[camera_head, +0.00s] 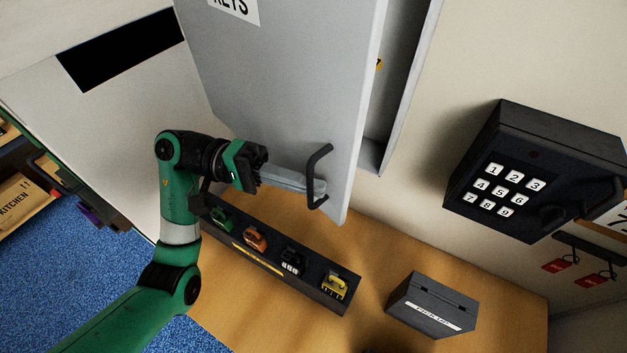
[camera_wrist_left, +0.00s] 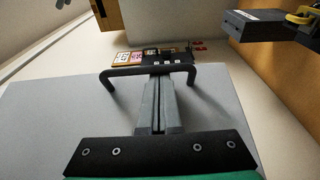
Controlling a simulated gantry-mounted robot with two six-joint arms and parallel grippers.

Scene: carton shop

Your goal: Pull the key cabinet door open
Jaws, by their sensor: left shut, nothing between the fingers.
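The grey key cabinet door (camera_head: 290,90) carries a KEYS label at the top and stands ajar, its right edge away from the cabinet body (camera_head: 405,90). A dark bar handle (camera_head: 319,176) is near its lower right edge; the handle also shows in the left wrist view (camera_wrist_left: 150,70). My left gripper (camera_head: 318,187) is shut and empty, its fingertips at the handle. In the left wrist view, the fingertips (camera_wrist_left: 158,80) reach the bar's middle; I cannot tell whether they touch it or sit behind it. My right gripper is not in view.
A black rack (camera_head: 310,290) with several coloured padlock-like items lies on the wooden counter (camera_head: 250,310) below the door. A grey box (camera_head: 432,303) stands right of it. A black keypad box (camera_head: 535,170) and red tags (camera_head: 557,265) are on the wall at right.

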